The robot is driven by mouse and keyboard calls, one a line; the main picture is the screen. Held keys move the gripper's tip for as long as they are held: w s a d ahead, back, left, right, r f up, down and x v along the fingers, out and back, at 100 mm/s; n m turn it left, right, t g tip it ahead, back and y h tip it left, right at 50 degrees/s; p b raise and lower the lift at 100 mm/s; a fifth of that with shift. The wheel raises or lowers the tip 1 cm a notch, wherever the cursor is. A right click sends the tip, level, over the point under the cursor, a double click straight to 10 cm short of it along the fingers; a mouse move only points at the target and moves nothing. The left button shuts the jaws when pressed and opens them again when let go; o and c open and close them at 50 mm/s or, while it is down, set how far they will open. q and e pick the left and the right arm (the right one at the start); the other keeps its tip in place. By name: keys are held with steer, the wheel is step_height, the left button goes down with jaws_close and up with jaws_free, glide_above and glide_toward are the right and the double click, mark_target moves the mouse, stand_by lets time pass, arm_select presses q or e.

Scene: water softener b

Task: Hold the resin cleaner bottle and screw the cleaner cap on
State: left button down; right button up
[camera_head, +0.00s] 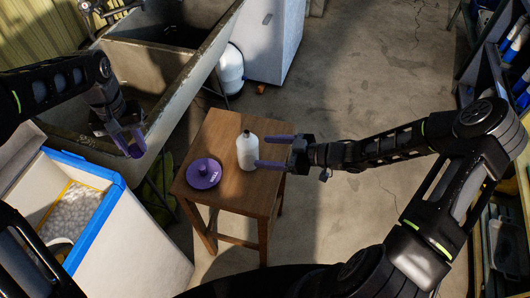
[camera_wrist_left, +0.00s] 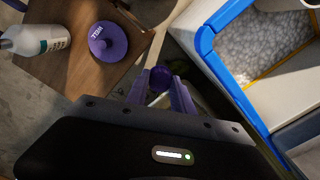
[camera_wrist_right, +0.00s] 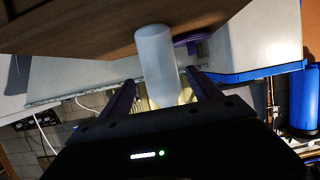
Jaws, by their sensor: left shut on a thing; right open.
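The white resin cleaner bottle (camera_head: 247,153) stands upright on the wooden stool. Its label shows in the left wrist view (camera_wrist_left: 42,39). A small dark purple cap (camera_wrist_left: 160,76) is held between the fingers of my left gripper (camera_head: 127,142), above the gap between the stool and the white tank, away from the bottle. My right gripper (camera_head: 264,151) is open, with its fingers pointing at the bottle from the right. In the right wrist view the bottle (camera_wrist_right: 155,62) appears between the two fingers; I cannot tell whether they touch it.
A purple disc with a knob (camera_head: 203,173) lies on the wooden stool (camera_head: 235,199), left of the bottle. A blue-rimmed white tank (camera_head: 118,225) with pale granules stands at left. A concrete sink (camera_head: 150,50) is behind. Floor right of the stool is clear.

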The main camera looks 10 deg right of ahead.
mark_target(254, 151)
steer(key=b+x, duration=0.2)
steer(key=x, duration=0.3)
steer(key=c, duration=0.7)
steer(key=shift+o, duration=1.3)
jaws_close()
steer(key=shift+f, duration=0.1)
